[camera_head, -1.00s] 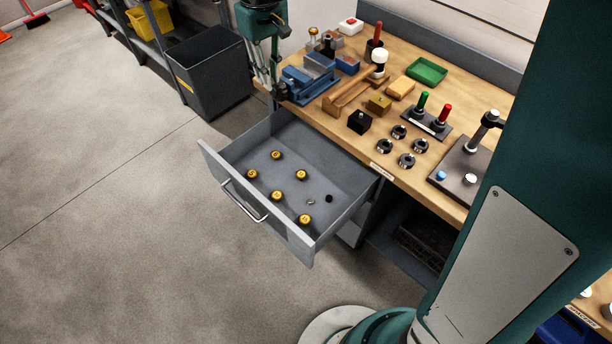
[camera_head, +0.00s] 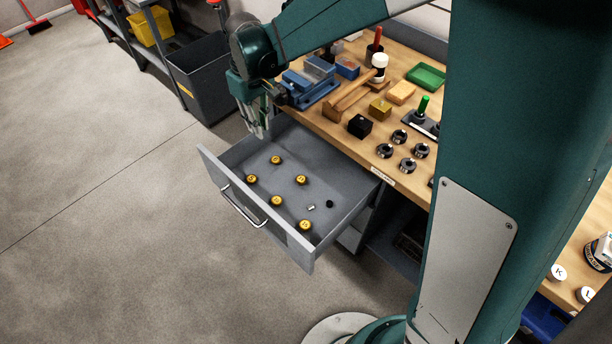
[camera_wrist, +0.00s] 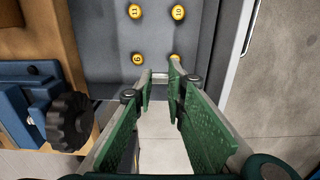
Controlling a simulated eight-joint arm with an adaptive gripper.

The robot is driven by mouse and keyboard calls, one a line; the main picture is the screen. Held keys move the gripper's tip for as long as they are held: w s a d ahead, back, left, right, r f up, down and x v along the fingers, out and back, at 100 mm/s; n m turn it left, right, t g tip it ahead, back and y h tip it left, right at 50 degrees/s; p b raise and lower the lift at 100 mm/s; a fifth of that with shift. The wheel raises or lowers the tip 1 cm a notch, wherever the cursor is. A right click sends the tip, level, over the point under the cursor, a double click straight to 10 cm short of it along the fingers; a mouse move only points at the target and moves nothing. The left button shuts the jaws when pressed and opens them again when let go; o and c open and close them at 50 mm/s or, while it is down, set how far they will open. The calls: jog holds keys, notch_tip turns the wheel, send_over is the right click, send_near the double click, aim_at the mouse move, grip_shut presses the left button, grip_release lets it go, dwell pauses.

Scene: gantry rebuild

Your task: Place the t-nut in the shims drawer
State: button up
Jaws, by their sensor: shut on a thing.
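My gripper (camera_head: 260,134) points down at the far left corner of the open grey drawer (camera_head: 222,167) in the head view, above its rim. In the wrist view my gripper's green-padded fingers (camera_wrist: 160,80) are closed around a small pale metal piece (camera_wrist: 160,76), which looks like the t-nut; the fingers hide much of it. The drawer floor (camera_wrist: 160,40) shows beyond the fingertips. Several yellow numbered discs (camera_head: 276,160), a small silver piece (camera_head: 311,207) and a small black piece (camera_head: 330,204) lie in the drawer. I cannot read the drawer's label.
A blue vise (camera_head: 308,88) stands at the bench edge close beside my gripper; its black knob (camera_wrist: 70,122) shows in the wrist view. The wooden bench (camera_head: 335,130) carries a mallet, blocks and metal rings. A dark bin (camera_head: 205,85) stands behind. The floor left of the drawer is clear.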

send_over(269, 180)
notch_tip(269, 180, down, 16)
jog(key=shift+w, duration=0.15)
jog(key=shift+f, duration=0.25)
jog(key=shift+f+b, duration=0.75)
jog(key=shift+f, duration=2.2)
jog(key=shift+f+b, duration=0.45)
jog(key=shift+f, duration=1.45)
jog(key=shift+f, duration=0.15)
jog(key=o, duration=0.4)
jog(key=shift+o, duration=0.3)
